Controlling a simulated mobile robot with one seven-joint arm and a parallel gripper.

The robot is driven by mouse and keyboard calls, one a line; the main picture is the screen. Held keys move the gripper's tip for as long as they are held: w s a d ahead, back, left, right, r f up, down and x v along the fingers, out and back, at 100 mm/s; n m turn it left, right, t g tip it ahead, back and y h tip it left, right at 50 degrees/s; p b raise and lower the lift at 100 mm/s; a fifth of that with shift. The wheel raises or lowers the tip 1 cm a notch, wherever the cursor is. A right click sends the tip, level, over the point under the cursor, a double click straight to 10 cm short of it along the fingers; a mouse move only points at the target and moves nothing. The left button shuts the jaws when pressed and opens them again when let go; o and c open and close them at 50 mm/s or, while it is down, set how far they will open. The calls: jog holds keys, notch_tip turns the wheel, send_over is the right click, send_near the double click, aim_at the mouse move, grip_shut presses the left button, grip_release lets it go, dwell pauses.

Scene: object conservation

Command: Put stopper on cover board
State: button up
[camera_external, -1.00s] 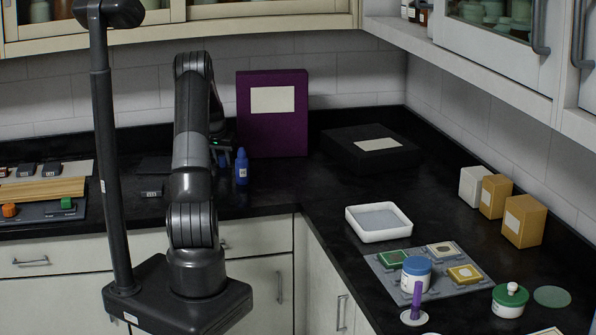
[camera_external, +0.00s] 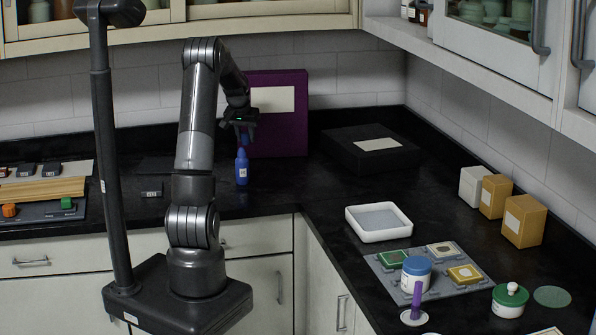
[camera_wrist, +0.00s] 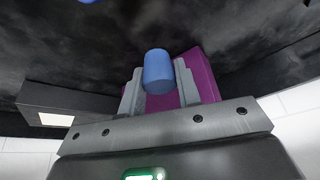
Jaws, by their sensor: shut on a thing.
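My gripper (camera_external: 246,131) is shut on a blue piece, seen as a smooth blue cylinder (camera_wrist: 158,72) between the two grey fingers in the wrist view. I take it to be the stopper (camera_external: 246,139). It is held in the air just above and behind a blue labelled bottle (camera_external: 242,171) that stands upright on the black counter. I cannot tell for sure which board is the cover board. A dark flat panel (camera_external: 157,164) lies on the counter left of my arm, and a grey board (camera_external: 388,279) with several coloured tiles lies at the right.
A purple box (camera_external: 285,130) stands close behind my gripper. A black box (camera_external: 345,155) lies to its right. A white tray (camera_external: 379,237), a blue-lidded jar (camera_external: 416,278) and a green-lidded jar (camera_external: 507,302) are at the right. The counter between the bottle and tray is clear.

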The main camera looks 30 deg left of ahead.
jog(key=shift+d+r, duration=0.25)
jog(key=shift+r, duration=0.05)
jog(key=s+a+r+n+g+y, duration=0.1)
jog(key=s+a+n, duration=0.25)
jog(key=a, duration=0.65)
jog(key=s+a+n+y, duration=0.1)
jog(key=s+a+n, duration=0.25)
jog(key=a, duration=0.55)
send_over(160, 163)
jog(key=d, duration=0.2)
jog(key=shift+m, duration=0.4)
jog(key=f, duration=0.6)
jog(key=shift+s+a+f, duration=0.1)
jog(key=shift+s, duration=0.2)
jog(key=shift+s+a+f, duration=0.1)
jog(key=shift+a+f, duration=0.25)
jog(key=shift+a, duration=0.15)
jog(key=shift+f, duration=1.95)
jog(key=shift+f, duration=0.1)
jog(key=o, duration=0.9)
jog(key=shift+o, duration=0.2)
